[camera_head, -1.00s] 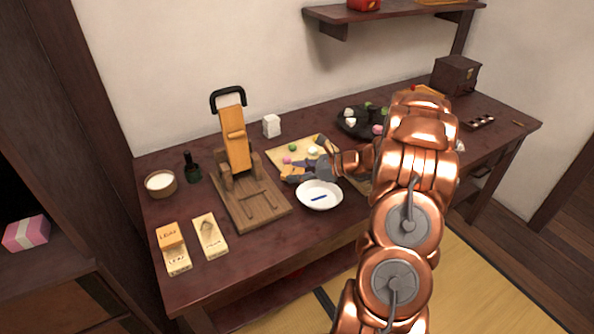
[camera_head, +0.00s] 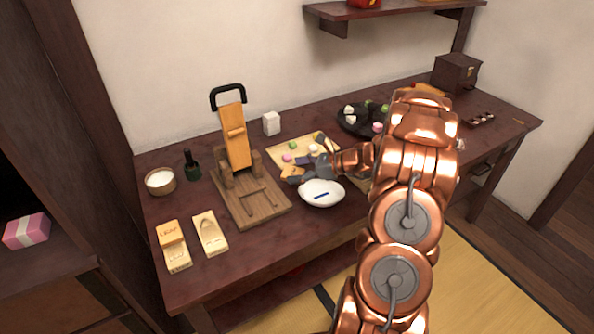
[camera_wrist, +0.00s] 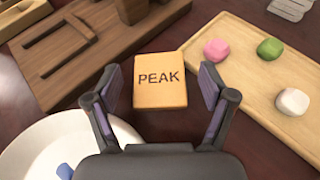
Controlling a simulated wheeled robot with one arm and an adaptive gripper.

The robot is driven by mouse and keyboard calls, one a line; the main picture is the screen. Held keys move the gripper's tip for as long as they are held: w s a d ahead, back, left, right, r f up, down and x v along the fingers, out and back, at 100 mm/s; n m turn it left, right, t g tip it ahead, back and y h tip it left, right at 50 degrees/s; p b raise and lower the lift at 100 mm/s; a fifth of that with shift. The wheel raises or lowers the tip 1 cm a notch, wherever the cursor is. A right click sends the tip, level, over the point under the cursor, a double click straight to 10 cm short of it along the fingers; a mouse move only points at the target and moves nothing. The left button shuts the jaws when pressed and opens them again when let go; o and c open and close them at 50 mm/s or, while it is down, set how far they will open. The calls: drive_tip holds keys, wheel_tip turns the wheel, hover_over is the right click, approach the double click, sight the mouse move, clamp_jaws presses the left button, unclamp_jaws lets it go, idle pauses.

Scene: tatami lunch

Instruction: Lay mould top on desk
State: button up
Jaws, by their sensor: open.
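The mould top, a pale wooden block marked PEAK (camera_wrist: 160,80), lies on the desk (camera_wrist: 205,160) between the wooden press and the sweets board. In the head view the block (camera_head: 291,172) is small and partly covered by my gripper (camera_head: 305,171). My gripper (camera_wrist: 160,90) is open above it in the wrist view, one finger on each side, with a visible gap at both sides. The block looks flat, lettering up.
A white bowl (camera_head: 322,197) with a blue item sits close under my gripper. The wooden press (camera_head: 250,208) is to the left, the board with sweets (camera_head: 290,149) behind. A LEAF mould (camera_head: 171,233) and a peak-shaped mould base (camera_head: 210,234) lie at front left.

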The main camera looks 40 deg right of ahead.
drive_tip(key=shift+r, duration=0.5)
drive_tip(key=v, duration=1)
drive_tip(key=shift+d, duration=0.1)
drive_tip(key=shift+v, duration=0.9)
drive_tip(key=a+n+g, duration=0.1)
drive_tip(key=a, duration=0.2)
drive_tip(key=a+r+n+g, duration=0.1)
drive_tip(key=a, duration=0.2)
drive_tip(key=a+r+n+g+y, duration=0.1)
drive_tip(key=a+n, duration=0.1)
drive_tip(key=a, duration=0.2)
drive_tip(key=shift+r, duration=0.2)
drive_tip(key=s+a+r+n+g, duration=0.1)
drive_tip(key=s+a+n+g, duration=0.15)
drive_tip(key=a, duration=0.35)
drive_tip(key=s+a+r+n+g+h, duration=0.1)
drive_tip(key=s+a+n+g, duration=0.1)
drive_tip(key=s+a+n, duration=0.3)
drive_tip(key=s+a+r+n+g, duration=0.1)
drive_tip(key=a+n+g, duration=0.15)
drive_tip(key=a, duration=0.55)
drive_tip(key=s+a+n+g+h, duration=0.2)
drive_tip(key=s+n+h, duration=0.6)
drive_tip(key=s+n, duration=0.6)
drive_tip(key=shift+s+a+r+g+h, duration=0.2)
drive_tip(key=shift+s+a+g+h, duration=0.3)
drive_tip(key=shift+s, duration=3.3)
